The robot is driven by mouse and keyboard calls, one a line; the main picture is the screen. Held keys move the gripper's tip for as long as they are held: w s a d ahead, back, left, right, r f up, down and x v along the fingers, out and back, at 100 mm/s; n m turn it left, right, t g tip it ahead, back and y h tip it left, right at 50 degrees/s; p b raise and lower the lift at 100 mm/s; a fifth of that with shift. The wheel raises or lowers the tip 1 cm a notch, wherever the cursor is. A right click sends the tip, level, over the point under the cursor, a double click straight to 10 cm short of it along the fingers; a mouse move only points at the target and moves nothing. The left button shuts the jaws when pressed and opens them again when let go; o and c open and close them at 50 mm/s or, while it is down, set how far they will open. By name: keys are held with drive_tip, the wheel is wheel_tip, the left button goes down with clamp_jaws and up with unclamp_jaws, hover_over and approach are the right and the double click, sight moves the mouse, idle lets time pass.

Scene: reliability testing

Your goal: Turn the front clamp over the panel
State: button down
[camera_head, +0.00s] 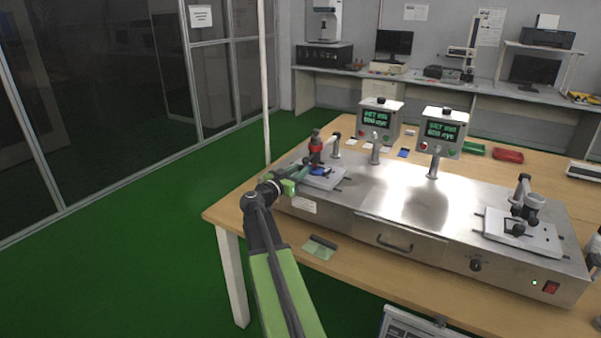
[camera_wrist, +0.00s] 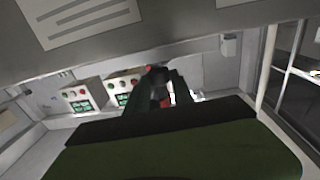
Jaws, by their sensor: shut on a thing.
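The left fixture plate (camera_head: 325,182) lies on the steel bench with a small blue panel (camera_head: 317,170) on it. A clamp with a red and black head (camera_head: 316,148) stands at this plate. My gripper (camera_head: 303,172) reaches in from the front left, at the clamp. In the wrist view my gripper (camera_wrist: 163,92) has its two dark fingers on either side of a dark, red-marked part of the clamp (camera_wrist: 157,74). The fingers hide much of the clamp and its exact angle over the panel is unclear. A second grey clamp arm (camera_head: 335,146) stands behind it.
A right fixture (camera_head: 522,232) carries another clamp. A green card (camera_head: 320,247) lies on the wooden table's front. Red (camera_head: 508,155) and green trays sit behind.

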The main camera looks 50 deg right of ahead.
drive_tip(key=m+g, duration=0.2)
drive_tip(key=g, duration=0.1)
drive_tip(key=w+m+g, duration=0.1)
drive_tip(key=m+g, duration=0.1)
drive_tip(key=g, duration=0.1)
drive_tip(key=shift+w, duration=0.15)
drive_tip(key=shift+d+m+g+y, duration=0.1)
drive_tip(key=shift+m+g+y, duration=0.3)
drive_tip(key=shift+m+g, duration=0.65)
drive_tip(key=shift+g, duration=0.55)
drive_tip(key=c, duration=1.4)
unclamp_jaws()
drive_tip(key=shift+o, duration=0.2)
drive_tip(key=v, duration=1.7)
